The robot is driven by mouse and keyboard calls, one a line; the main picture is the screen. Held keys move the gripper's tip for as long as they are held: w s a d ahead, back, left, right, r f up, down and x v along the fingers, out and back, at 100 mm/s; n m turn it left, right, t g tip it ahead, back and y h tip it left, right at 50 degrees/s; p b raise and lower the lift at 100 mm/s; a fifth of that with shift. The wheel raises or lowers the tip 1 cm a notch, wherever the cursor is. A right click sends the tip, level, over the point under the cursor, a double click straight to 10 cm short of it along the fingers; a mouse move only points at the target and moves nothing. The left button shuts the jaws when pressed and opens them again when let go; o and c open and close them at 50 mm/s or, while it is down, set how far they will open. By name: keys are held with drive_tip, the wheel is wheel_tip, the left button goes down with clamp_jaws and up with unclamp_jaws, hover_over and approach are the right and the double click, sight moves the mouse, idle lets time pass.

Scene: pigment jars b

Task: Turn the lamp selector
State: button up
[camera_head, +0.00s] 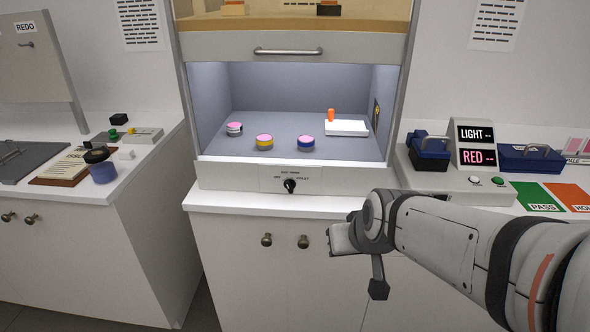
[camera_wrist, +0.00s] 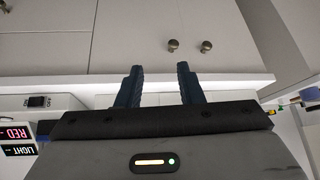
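The lamp selector (camera_head: 290,185) is a small black knob on the white front panel of the booth, with small labels around it. Its pointer looks roughly upright, but the exact setting is too small to tell. My gripper (camera_head: 341,239) is in front of the cabinet, to the right of and lower than the knob in the head view, and apart from it. In the wrist view my gripper (camera_wrist: 160,68) has its two dark fingers apart with nothing between them. I cannot make out the selector in the wrist view.
Three pink-topped jars, including a yellow-banded one (camera_head: 264,142), and a white block (camera_head: 346,128) stand inside the lit booth. Cabinet knobs (camera_head: 266,240) project below the panel. A display (camera_head: 477,145) reading LIGHT and RED stands at right. The space before the selector is clear.

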drive_tip(key=w+a+f+n+t+y+b, duration=0.15)
drive_tip(key=w+a+f+t+b, duration=0.3)
drive_tip(key=w+a, duration=0.5)
drive_tip(key=t+h+b, duration=0.4)
drive_tip(key=t+b, duration=0.3)
approach(289, 187)
drive_tip(key=w, duration=0.8)
drive_tip(key=shift+w+d, duration=0.1)
drive_tip(key=shift+c, duration=0.3)
drive_tip(key=shift+f, duration=0.1)
clamp_jaws()
drive_tip(key=shift+d, duration=0.15)
